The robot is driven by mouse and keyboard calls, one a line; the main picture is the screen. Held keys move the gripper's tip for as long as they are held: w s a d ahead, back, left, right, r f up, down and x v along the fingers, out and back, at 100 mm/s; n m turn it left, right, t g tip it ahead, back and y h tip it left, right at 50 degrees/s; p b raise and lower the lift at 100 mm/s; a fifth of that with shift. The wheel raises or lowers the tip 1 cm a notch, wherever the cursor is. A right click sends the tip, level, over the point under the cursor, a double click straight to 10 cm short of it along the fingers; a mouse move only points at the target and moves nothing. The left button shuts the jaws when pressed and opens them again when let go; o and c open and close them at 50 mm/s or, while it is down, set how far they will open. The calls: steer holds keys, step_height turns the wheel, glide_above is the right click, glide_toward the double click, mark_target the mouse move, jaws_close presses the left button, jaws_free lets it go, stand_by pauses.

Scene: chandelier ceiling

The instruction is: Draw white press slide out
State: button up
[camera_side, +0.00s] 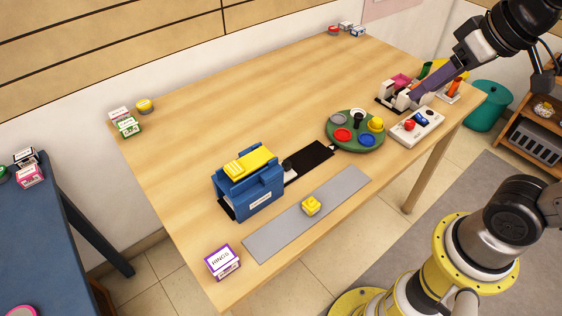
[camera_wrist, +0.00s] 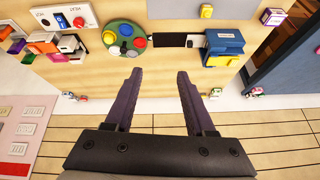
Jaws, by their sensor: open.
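The blue press (camera_side: 262,196) with a yellow top (camera_side: 248,163) stands near the table's front left; it also shows in the wrist view (camera_wrist: 226,46). I cannot tell whether this knob belongs to the white slide. My gripper (camera_wrist: 156,80) is open and empty in the wrist view, its purple fingers apart. In the side view, my gripper (camera_side: 415,96) is above the table's right end, close to a black-and-white holder (camera_side: 386,104). Whether it touches the holder is unclear.
A grey strip (camera_side: 345,184) with a yellow block (camera_side: 311,206) lies in front. The table's back middle is clear.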

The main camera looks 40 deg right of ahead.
steer(key=w+a+g, duration=0.1)
steer(key=w+a, duration=0.1)
steer(key=w, duration=0.7)
steer(key=n+g, duration=0.1)
steer(key=g, duration=0.4)
glide_above(287, 162)
step_height(287, 162, down, 17)
step_height(287, 162, down, 12)
steer(key=shift+f, duration=0.2)
steer(key=shift+c, duration=0.3)
jaws_close()
